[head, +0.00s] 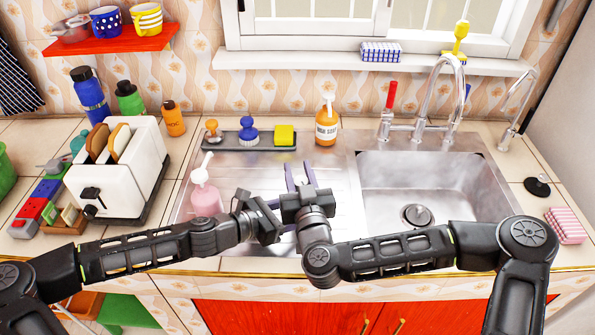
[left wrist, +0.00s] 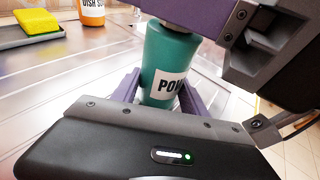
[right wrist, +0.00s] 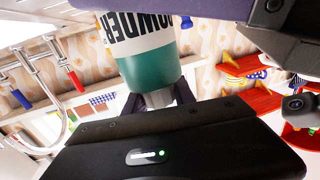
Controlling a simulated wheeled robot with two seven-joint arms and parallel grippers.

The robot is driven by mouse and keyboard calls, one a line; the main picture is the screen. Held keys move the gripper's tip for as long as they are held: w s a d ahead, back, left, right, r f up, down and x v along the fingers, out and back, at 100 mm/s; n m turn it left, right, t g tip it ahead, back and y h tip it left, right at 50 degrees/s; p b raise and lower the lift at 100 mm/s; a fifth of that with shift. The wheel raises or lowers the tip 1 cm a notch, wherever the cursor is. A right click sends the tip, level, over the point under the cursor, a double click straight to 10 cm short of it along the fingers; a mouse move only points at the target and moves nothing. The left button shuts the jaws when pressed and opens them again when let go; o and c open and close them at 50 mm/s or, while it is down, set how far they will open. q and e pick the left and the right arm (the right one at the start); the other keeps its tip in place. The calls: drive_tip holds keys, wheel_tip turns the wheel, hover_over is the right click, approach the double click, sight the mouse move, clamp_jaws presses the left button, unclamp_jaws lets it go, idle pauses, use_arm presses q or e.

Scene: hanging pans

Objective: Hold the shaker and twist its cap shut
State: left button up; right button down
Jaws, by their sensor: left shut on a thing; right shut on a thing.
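The shaker is a teal cylinder with a white label and a grey cap. In the left wrist view its body (left wrist: 168,62) stands between the purple fingers of my left gripper (left wrist: 160,95), which is shut on the body. In the right wrist view the shaker (right wrist: 150,68) appears inverted, and my right gripper (right wrist: 162,98) is shut on its grey cap (right wrist: 158,98). In the head view my right gripper (head: 299,176) and left gripper (head: 280,204) meet over the drainboard, and I cannot make out the shaker there. How tightly the cap sits is not visible.
The steel sink basin (head: 425,185) lies to the right. A pink pump bottle (head: 206,200) stands left of my grippers. A white toaster (head: 118,170) is further left. An orange dish soap bottle (head: 327,128) and a tray with a yellow sponge (head: 284,135) are behind.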

drive_tip(key=shift+d+f, duration=0.1)
drive_tip(key=c, duration=1)
unclamp_jaws()
drive_tip(key=shift+c, duration=0.2)
drive_tip(key=shift+s+f, duration=0.35)
drive_tip(key=shift+s, duration=0.3)
drive_tip(key=shift+s+d+r, duration=0.1)
drive_tip(key=shift+s+r, duration=0.05)
drive_tip(key=shift+s, duration=0.25)
drive_tip(key=shift+s+d+r, duration=0.15)
drive_tip(key=shift+d+r, duration=0.1)
drive_tip(key=shift+s+d, duration=0.25)
drive_tip(key=shift+s, duration=1)
drive_tip(key=shift+s+d, duration=0.2)
drive_tip(key=shift+s, duration=1)
